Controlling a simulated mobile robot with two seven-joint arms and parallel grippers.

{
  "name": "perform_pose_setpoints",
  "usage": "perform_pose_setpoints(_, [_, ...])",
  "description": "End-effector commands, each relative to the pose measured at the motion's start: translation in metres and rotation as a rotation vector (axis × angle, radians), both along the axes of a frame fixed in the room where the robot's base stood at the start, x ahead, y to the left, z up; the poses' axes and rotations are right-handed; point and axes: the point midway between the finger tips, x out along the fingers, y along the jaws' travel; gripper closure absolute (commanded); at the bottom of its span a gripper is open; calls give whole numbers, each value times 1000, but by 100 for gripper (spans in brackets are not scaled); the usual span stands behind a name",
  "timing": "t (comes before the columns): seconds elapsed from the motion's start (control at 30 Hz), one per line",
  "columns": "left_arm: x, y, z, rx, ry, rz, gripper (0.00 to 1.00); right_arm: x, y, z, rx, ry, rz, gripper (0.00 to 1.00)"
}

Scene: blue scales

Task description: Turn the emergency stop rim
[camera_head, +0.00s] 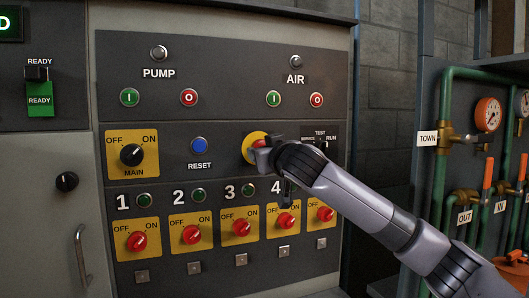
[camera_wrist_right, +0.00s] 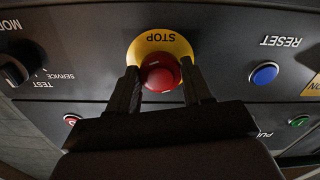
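The emergency stop is a red mushroom button on a yellow round plate marked STOP. In the head view its yellow plate (camera_head: 252,141) shows beside my right gripper (camera_head: 266,157), which covers most of the button. In the right wrist view the red button (camera_wrist_right: 161,74) sits between the two dark fingers of my right gripper (camera_wrist_right: 163,82), below the yellow plate (camera_wrist_right: 158,40). The fingers are spread apart, one on each side of the button. Whether they touch its rim cannot be told. My left gripper is not in view.
A blue RESET button (camera_head: 199,146) is left of the stop. The mode selector (camera_wrist_right: 22,66) is close on its other side. Red rotary switches (camera_head: 242,228) on yellow plates line the row below. Green pipes and gauges (camera_head: 488,114) stand at the right.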

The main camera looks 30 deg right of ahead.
Motion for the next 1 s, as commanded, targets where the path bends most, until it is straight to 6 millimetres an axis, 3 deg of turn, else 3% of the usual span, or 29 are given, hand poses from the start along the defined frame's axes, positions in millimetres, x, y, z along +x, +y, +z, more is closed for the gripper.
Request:
perform_pose_setpoints(0.37, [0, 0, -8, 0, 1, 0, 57, 0, 1, -3, 72, -16, 2, 81])
perform_pose_setpoints(0.7, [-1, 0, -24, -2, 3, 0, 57, 1, 2, -4, 312, -71, 1, 81])
perform_pose_setpoints(1.0, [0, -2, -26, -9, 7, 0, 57, 1, 2, -2, 516, -120, 0, 81])
